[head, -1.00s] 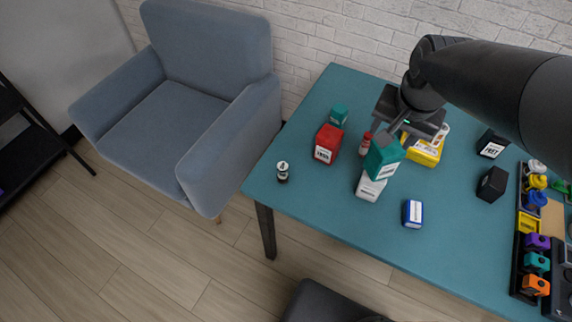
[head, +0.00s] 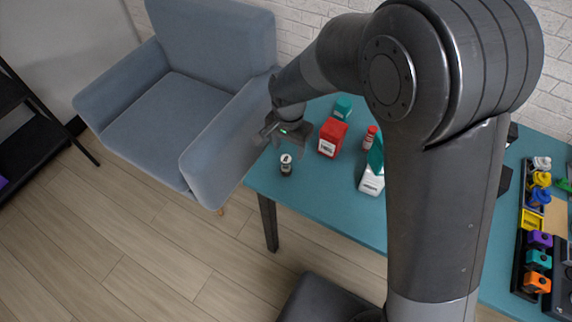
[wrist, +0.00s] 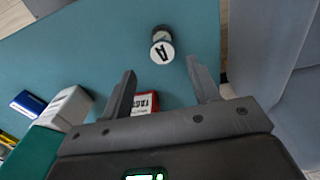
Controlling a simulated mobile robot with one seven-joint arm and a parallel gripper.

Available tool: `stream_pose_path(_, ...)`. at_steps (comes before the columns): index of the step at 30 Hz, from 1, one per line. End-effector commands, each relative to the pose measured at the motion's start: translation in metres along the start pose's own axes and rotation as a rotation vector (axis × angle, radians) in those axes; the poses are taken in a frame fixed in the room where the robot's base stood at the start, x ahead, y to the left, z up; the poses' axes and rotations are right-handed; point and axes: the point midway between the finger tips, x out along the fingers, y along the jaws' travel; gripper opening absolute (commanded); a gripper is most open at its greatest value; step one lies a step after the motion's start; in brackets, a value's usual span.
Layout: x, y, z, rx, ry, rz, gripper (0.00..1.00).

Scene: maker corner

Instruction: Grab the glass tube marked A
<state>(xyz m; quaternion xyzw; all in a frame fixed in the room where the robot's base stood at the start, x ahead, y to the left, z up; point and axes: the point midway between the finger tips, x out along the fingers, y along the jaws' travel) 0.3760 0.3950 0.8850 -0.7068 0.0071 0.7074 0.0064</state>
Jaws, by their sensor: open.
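The glass tube marked A (wrist: 162,48) shows in the wrist view with a black letter A on its round white top. It stands on the teal table near its left corner, where the head view shows it as a small dark and white tube (head: 286,165). My gripper (wrist: 160,80) is open and empty, with the tube beyond the fingertips and between their lines. In the head view my gripper (head: 264,136) hangs above the table's left edge, above and a little left of the tube.
A red box (head: 332,138) stands close right of the tube. A teal box (head: 342,108), a red bottle (head: 369,138) and a white box (head: 371,181) stand farther right. The armchair (head: 215,130) is beside the table's left edge. My arm hides much of the table.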

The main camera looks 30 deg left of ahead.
Motion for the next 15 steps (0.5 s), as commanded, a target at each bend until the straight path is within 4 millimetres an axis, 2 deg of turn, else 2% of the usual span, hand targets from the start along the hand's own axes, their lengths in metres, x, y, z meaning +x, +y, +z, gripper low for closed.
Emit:
stream_pose_path(3, 0.018, 0.0, 0.0, -0.001, -0.002, 0.002, 0.55)
stream_pose_path(10, 0.036, -0.001, 0.002, -0.001, -0.001, 0.001, 0.55)
stream_pose_path(15, 0.062, -0.004, 0.007, 0.0, -0.002, 0.002, 0.55)
